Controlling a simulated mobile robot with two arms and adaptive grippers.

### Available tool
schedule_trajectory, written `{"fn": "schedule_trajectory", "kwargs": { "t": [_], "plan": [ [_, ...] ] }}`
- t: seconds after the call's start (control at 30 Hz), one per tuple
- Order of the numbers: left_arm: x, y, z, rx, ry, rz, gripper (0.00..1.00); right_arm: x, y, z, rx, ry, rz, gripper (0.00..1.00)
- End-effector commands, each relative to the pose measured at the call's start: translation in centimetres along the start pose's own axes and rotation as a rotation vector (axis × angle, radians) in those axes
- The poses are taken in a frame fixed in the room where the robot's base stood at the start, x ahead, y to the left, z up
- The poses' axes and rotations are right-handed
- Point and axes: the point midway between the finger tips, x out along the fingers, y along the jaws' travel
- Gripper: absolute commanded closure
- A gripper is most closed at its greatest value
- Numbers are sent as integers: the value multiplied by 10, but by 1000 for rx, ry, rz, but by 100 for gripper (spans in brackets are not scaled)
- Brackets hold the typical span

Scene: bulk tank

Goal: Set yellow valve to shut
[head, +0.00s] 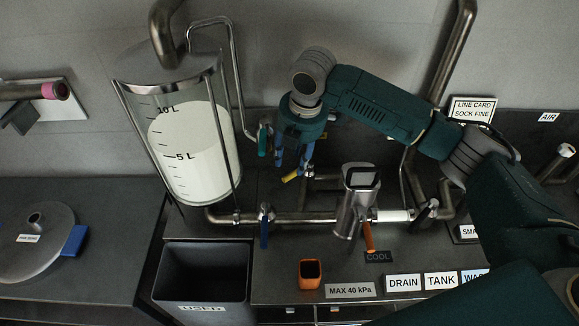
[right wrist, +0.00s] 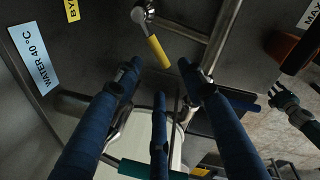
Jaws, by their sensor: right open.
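The yellow valve handle (head: 291,178) shows in the head view below my right gripper, on piping right of the glass tank. In the right wrist view the yellow handle (right wrist: 158,52) lies just beyond the fingertips, slanting from its metal pivot at upper left. My right gripper (head: 294,160) is open. In the right wrist view its blue fingers (right wrist: 160,74) are spread with nothing between them. The handle appears apart from them. A dark hand-like part (right wrist: 288,104), seemingly my left gripper, shows small at the right of that view; its opening is unclear.
The glass tank (head: 193,145) holds white liquid. A teal handle (head: 263,140), a blue handle (head: 264,226) and an orange handle (head: 368,237) sit close by on the piping. A metal housing (head: 357,200) stands right of the yellow handle. A USED bin (head: 202,308) stands at front left.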

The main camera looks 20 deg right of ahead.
Motion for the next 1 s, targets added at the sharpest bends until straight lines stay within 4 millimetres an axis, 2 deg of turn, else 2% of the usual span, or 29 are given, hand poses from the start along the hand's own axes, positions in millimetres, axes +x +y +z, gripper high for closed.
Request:
{"fn": "schedule_trajectory", "kwargs": {
  "t": [0.13, 0.3, 0.5, 0.73, 0.77, 0.93, 1.0],
  "plan": [
    [-7, -2, 12, 2, -17, -1, 60, 28, -1, 0, 1, 0, -4, 60],
    [-10, -3, 4, 2, -7, -3, 60, 52, 0, 0, 0, 0, -2, 60],
    [-11, -6, -19, 2, 27, -7, 60, 64, 0, 0, -1, -1, 0, 60],
    [-10, -6, -16, 1, 23, -6, 60, 64, 0, 0, -1, -1, 1, 60],
    [-10, -6, -15, 1, 21, -6, 60, 64, 0, 0, -1, -1, 1, 64],
    [-10, -4, -8, 1, 10, -5, 60, 64, 0, 0, -1, -1, 1, 98],
    [-10, -4, -6, 1, 7, -5, 60, 64, 0, 0, -1, -1, 1, 100]
  ]
}}
